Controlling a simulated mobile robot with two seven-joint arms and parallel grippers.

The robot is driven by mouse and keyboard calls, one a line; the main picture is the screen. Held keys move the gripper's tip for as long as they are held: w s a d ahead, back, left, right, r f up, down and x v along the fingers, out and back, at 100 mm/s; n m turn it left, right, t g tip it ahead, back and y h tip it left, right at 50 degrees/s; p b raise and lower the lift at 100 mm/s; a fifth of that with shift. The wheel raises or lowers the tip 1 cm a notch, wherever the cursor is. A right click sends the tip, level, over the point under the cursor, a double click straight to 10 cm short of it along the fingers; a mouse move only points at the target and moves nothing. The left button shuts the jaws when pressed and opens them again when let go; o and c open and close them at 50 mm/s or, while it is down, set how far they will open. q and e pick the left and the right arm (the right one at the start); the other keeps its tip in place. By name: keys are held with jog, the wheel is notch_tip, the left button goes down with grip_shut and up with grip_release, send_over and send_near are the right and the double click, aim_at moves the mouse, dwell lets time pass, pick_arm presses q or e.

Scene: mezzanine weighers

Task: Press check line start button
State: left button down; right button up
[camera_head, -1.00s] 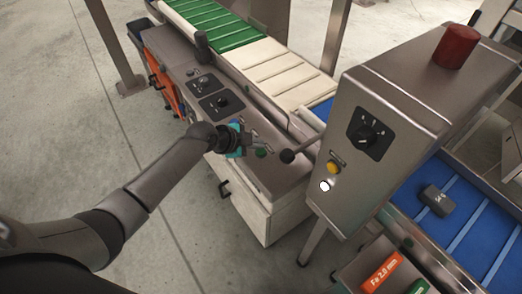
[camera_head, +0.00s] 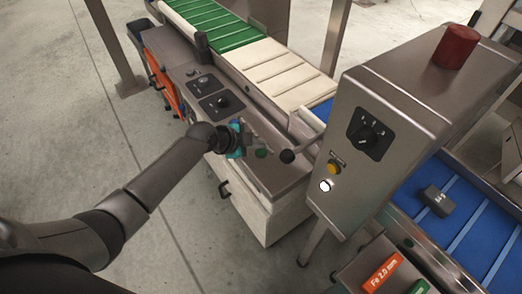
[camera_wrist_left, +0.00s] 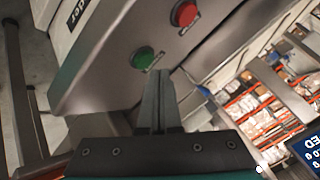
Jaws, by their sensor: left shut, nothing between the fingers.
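A round green button (camera_wrist_left: 142,57) sits on a grey metal panel in the left wrist view, with a red button (camera_wrist_left: 185,12) above and to its right. A green button (camera_head: 261,153) also shows on the console's near end in the head view. My left gripper (camera_wrist_left: 161,76) is shut and empty. Its tips appear just below and right of the green button in the wrist view; I cannot tell whether they touch the panel. In the head view the left gripper (camera_head: 246,146) is over the console's end. No label naming the check line start is readable. My right gripper is not in view.
A steel cabinet to the right carries a rotary knob (camera_head: 370,134), a yellow button (camera_head: 334,167), a white button (camera_head: 325,185) and a red beacon (camera_head: 456,46). A dark block (camera_head: 437,201) lies on the blue belt.

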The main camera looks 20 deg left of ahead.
pick_arm(q)
jog(key=shift+f, duration=0.15)
dwell(0.4)
jog(key=shift+f+b, duration=0.3)
jog(key=shift+b, duration=0.1)
